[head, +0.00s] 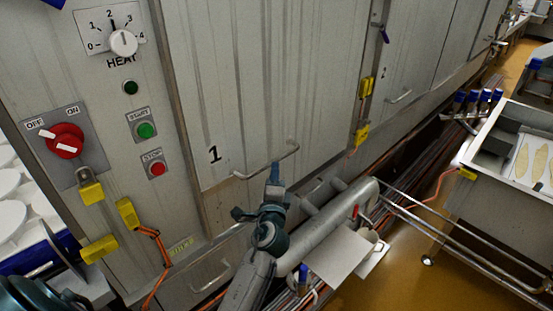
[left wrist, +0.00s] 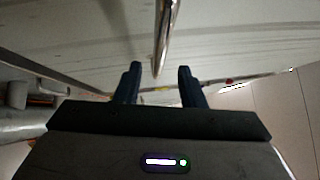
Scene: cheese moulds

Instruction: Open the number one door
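The number one door (head: 260,80) is a tall pale panel marked "1" and looks shut. Its bar handle (head: 285,155) runs slantwise near the door's lower edge. My left gripper (head: 275,177) is at the handle, pointing at the door. In the left wrist view its two dark fingers (left wrist: 159,80) are apart, with the metal handle bar (left wrist: 165,38) lined up with the gap between them. I cannot tell whether the fingers touch the bar. My right gripper is not in view.
Left of the door is a panel with a heat knob (head: 123,43), a red switch (head: 65,141) and buttons. Door 2 (head: 415,60) lies to the right. Pipes (head: 330,215) run below. A metal tray table (head: 490,200) stands at right, with open floor (head: 400,280) before it.

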